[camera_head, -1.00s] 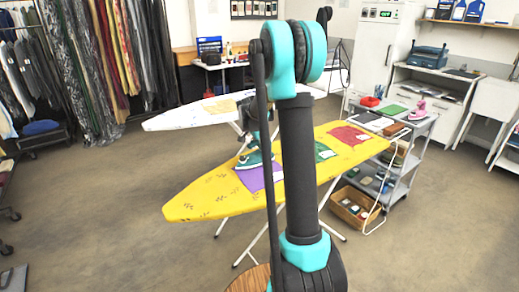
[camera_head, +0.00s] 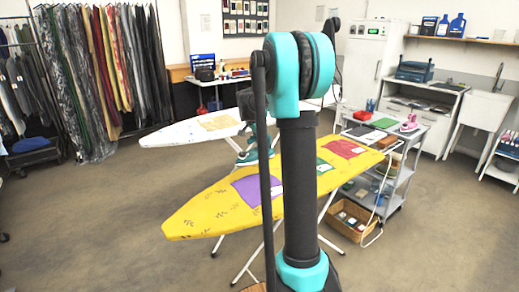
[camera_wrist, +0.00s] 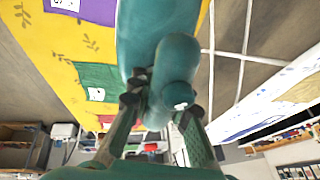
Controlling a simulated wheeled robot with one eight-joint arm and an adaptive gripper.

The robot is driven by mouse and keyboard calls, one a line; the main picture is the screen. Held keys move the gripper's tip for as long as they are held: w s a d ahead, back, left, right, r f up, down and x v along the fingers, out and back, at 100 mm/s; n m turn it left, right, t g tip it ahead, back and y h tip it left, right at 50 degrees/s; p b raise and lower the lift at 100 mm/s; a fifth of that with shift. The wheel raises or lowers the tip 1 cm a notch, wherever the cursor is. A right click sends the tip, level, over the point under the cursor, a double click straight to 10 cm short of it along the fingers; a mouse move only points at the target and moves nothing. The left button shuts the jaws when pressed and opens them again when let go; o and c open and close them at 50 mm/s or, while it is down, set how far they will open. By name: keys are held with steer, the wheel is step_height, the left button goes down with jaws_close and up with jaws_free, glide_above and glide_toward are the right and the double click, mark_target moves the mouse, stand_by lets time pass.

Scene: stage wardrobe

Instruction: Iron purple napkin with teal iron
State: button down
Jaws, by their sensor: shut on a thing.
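The purple napkin (camera_head: 246,190) lies flat on the yellow ironing board (camera_head: 195,215); part of it is hidden behind my arm. It shows at the top left in the wrist view (camera_wrist: 92,36). The teal iron (camera_head: 252,157) appears beyond the napkin, near the board's far edge, and looks lifted clear of the cloth. In the wrist view the teal iron (camera_wrist: 168,30) fills the top middle. My gripper (camera_wrist: 158,102) is shut on the iron. In the head view, my arm partly hides the gripper and iron.
A green napkin (camera_wrist: 98,78) and a red napkin (camera_head: 344,149) lie farther right on the yellow board. A white ironing board (camera_head: 180,133) stands behind. A grey cart (camera_head: 395,170) with a pink iron (camera_head: 409,124) stands at the right end. Open floor lies in front.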

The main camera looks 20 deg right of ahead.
steer(key=shift+r, duration=0.85)
steer(key=shift+d, duration=0.1)
